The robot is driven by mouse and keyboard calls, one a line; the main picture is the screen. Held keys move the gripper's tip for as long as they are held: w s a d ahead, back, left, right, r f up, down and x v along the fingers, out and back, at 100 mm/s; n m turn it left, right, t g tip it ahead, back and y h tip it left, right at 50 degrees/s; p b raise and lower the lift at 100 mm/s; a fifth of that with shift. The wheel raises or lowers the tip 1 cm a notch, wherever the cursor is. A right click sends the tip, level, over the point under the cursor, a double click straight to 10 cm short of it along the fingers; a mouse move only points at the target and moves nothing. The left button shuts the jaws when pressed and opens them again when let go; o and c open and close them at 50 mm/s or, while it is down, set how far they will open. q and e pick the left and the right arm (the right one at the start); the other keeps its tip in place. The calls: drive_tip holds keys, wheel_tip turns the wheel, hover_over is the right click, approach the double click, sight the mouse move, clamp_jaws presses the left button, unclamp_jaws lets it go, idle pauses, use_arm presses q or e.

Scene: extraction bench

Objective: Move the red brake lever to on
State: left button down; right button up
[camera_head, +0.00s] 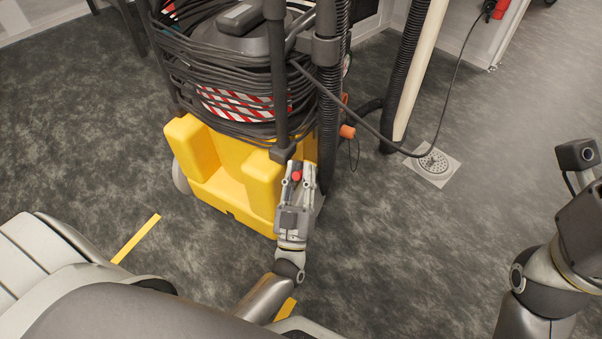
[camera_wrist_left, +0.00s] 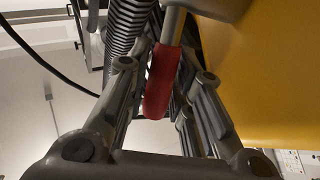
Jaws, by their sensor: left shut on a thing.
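The red brake lever (camera_head: 297,176) shows as a small red tip at the lower right of the yellow machine (camera_head: 228,180). In the left wrist view the lever (camera_wrist_left: 162,82) is a red grip on a grey metal rod, hanging between the two fingers. My left gripper (camera_head: 298,172) reaches up to it, with one finger on each side, and is shut on the lever. The gripper also shows in the left wrist view (camera_wrist_left: 166,85). Part of the lever is hidden by the fingers in the head view. The fingers of my right gripper are not in view.
Black cables (camera_head: 222,75) are wound around the machine's upper part. Ribbed black hoses (camera_head: 408,70) and an orange fitting (camera_head: 347,131) are to the right of the lever. A floor drain plate (camera_head: 434,163) lies farther right. Open floor (camera_head: 400,230) spreads between my arms.

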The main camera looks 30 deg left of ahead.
use_arm(q)
drive_tip(key=c, duration=1.3)
unclamp_jaws()
drive_tip(key=shift+o, duration=0.2)
drive_tip(key=shift+r, duration=5)
